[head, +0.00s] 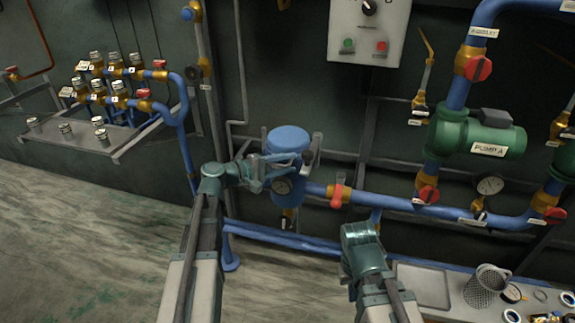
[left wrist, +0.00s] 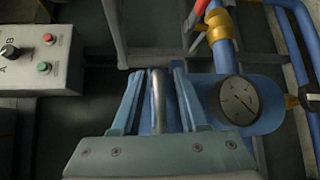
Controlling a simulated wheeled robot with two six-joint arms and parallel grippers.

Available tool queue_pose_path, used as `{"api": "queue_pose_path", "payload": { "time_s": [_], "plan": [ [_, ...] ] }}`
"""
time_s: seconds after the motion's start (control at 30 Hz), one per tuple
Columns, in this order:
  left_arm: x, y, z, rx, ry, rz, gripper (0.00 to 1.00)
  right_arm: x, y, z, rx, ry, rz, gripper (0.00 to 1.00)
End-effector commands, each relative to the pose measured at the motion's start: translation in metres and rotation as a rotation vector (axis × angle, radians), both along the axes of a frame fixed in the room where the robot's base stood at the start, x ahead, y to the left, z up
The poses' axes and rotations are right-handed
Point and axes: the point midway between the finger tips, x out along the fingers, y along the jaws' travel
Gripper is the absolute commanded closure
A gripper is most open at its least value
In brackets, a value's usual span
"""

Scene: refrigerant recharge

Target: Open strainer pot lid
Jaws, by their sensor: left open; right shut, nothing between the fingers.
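The strainer pot (head: 287,143) is a blue upright vessel on the pipework in the middle of the head view, with its rounded blue lid (head: 287,136) on top. My left gripper (head: 284,170) is at the pot's front, just below the lid, and partly covers the pot. In the left wrist view, its open fingers (left wrist: 158,84) stand either side of a grey metal bar (left wrist: 158,104), with gaps beside the bar. Which part of the pot the bar belongs to is unclear. My right arm ends in a teal wrist; its fingers do not show.
A round gauge (left wrist: 238,101) sits close right of the left fingers. A red-handled valve (head: 338,195) is on the blue pipe right of the pot. A control box (head: 369,30) hangs above. A bench with a tray (head: 421,287) and a mesh basket (head: 487,287) is at lower right.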

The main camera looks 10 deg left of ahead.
Motion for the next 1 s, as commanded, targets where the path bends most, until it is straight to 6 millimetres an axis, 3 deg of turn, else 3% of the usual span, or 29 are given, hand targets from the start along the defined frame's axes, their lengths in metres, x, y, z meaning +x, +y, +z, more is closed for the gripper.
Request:
{"api": "queue_pose_path", "payload": {
  "time_s": [0.33,0.57,1.0],
  "plan": [
    [0.0017,-0.0018,-0.0004,0.000,0.000,0.001,0.59,0.0000,0.0000,-0.0003,0.000,0.000,0.000,1.00],
    [0.0013,-0.0017,-0.0009,0.003,0.001,0.000,1.00,0.0000,0.0000,-0.0004,0.000,0.000,0.000,1.00],
    [-0.0008,-0.0025,-0.0027,0.006,0.003,-0.004,1.00,0.0000,0.0000,-0.0013,0.000,0.000,0.000,1.00]
  ]
}}
